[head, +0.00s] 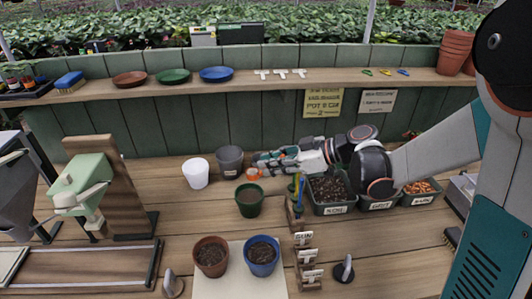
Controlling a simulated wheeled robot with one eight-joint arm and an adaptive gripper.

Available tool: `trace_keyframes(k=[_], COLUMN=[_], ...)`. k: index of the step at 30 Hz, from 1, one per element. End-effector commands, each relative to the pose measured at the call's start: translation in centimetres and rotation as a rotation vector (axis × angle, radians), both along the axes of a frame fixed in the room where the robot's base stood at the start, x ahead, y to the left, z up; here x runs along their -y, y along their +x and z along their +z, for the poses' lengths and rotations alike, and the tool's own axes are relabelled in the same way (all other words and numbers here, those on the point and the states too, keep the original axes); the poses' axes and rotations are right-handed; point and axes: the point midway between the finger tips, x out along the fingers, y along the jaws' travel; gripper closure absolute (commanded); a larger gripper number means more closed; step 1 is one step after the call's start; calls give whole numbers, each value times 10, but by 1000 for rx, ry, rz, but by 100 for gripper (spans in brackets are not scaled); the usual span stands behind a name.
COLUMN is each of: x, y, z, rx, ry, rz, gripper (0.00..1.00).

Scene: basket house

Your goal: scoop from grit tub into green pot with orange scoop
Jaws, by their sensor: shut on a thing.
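The green pot (249,207) stands upright on the bench and shows dark material inside. My gripper (264,163) is stretched left, above and just behind the pot. It is shut on the orange scoop (252,174), of which only a small orange part shows just beyond the fingers, near the pot's back rim. The scoop's contents cannot be made out. The grit tub (379,206) is the middle of three labelled tubs on the right, mostly hidden behind my arm.
A soil tub (334,211) and a bark tub (421,199) flank the grit tub. White (196,175) and grey (230,164) pots stand behind the green pot. Brown (211,270) and blue (262,268) filled pots are in front. A tool rack (292,222) stands right of the green pot.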

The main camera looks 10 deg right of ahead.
Motion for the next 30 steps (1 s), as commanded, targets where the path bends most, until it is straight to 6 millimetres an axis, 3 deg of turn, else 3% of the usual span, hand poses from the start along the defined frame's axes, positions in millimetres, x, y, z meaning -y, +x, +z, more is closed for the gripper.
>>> trace_keyframes(k=[11, 30], x=[-10, -50], y=[3, 20], z=[2, -8], rx=[-52, -287], ry=[-120, -679], rz=[3, 9], gripper=[100, 100])
